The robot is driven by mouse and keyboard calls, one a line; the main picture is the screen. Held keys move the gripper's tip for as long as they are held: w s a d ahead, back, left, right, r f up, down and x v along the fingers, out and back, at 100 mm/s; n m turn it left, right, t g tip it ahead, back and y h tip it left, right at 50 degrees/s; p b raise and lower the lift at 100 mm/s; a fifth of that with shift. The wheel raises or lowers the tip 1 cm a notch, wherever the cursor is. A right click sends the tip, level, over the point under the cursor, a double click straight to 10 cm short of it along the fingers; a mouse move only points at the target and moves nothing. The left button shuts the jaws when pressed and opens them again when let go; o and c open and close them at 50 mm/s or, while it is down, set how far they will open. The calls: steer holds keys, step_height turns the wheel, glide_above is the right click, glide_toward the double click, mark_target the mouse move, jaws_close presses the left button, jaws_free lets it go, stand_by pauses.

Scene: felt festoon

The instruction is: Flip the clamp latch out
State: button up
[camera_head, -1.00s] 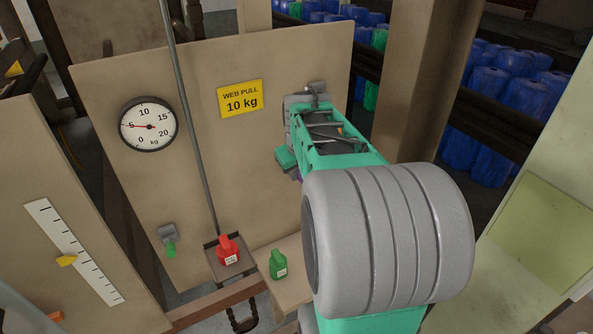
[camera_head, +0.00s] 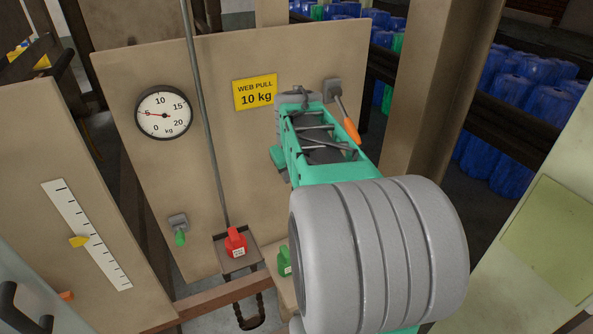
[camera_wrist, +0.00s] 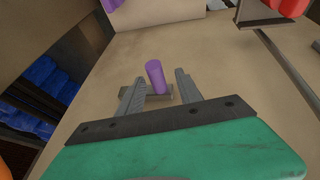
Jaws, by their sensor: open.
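A short purple handle (camera_wrist: 155,77) stands out from a small grey block on the beige panel in the wrist view. My gripper (camera_wrist: 160,82) is open, with one finger on each side of this handle; I cannot tell whether either finger touches it. My arm hides the purple handle in the head view. A lever with an orange grip (camera_head: 350,130) hangs tilted down from a grey block, right of my arm. A green-handled lever (camera_head: 180,237) points down at the panel's lower left. No label shows which of these is the clamp latch.
The panel (camera_head: 225,150) carries a dial (camera_head: 164,113) reading near 5 and a yellow "WEB PULL 10 kg" sign (camera_head: 255,92). A red weight (camera_head: 236,242) sits on a tray below a rod (camera_head: 207,130). A green weight (camera_head: 285,262) is partly behind my arm.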

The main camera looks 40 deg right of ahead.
steer(key=b+v, duration=0.1)
steer(key=v, duration=0.7)
steer(key=shift+f, duration=0.1)
